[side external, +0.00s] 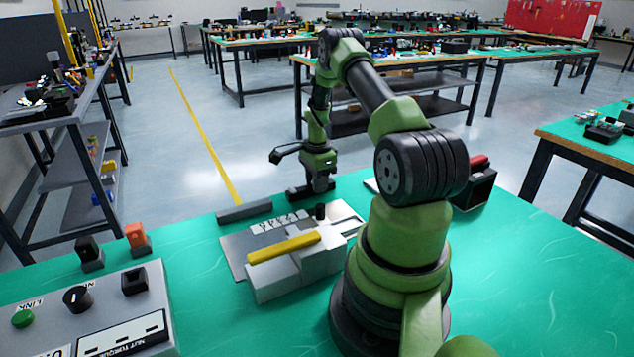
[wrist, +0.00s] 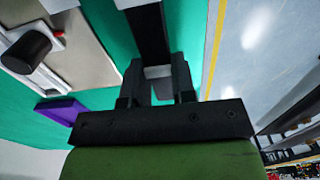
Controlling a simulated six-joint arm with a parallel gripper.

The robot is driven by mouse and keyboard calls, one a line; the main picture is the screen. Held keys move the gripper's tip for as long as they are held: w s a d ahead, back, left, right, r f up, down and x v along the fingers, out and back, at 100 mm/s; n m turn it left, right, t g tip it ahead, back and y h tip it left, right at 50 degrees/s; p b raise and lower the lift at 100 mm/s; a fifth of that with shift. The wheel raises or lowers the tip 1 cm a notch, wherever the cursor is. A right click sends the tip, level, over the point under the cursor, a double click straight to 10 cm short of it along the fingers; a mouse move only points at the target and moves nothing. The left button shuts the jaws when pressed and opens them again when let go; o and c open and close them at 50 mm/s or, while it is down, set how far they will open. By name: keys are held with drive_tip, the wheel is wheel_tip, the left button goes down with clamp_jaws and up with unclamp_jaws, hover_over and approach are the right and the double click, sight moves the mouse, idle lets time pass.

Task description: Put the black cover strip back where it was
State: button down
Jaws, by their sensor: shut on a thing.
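My gripper (side external: 318,188) points down near the far edge of the green table, with its fingers closed around a dark piece. The black cover strip (wrist: 148,32) runs from between my fingers toward the top of the wrist view, where my gripper (wrist: 158,85) also shows. A grey conveyor unit (side external: 300,275) with a yellow bar (side external: 284,247) on top stands nearer the camera.
A dark grey bar (side external: 245,211) lies left of my gripper. A control box (side external: 95,315) and a black box (side external: 475,188) stand at either side. The wrist view shows a purple block (wrist: 60,109).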

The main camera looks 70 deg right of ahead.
drive_tip(key=shift+f, duration=0.15)
drive_tip(key=c, duration=0.9)
unclamp_jaws()
drive_tip(key=shift+c, duration=0.2)
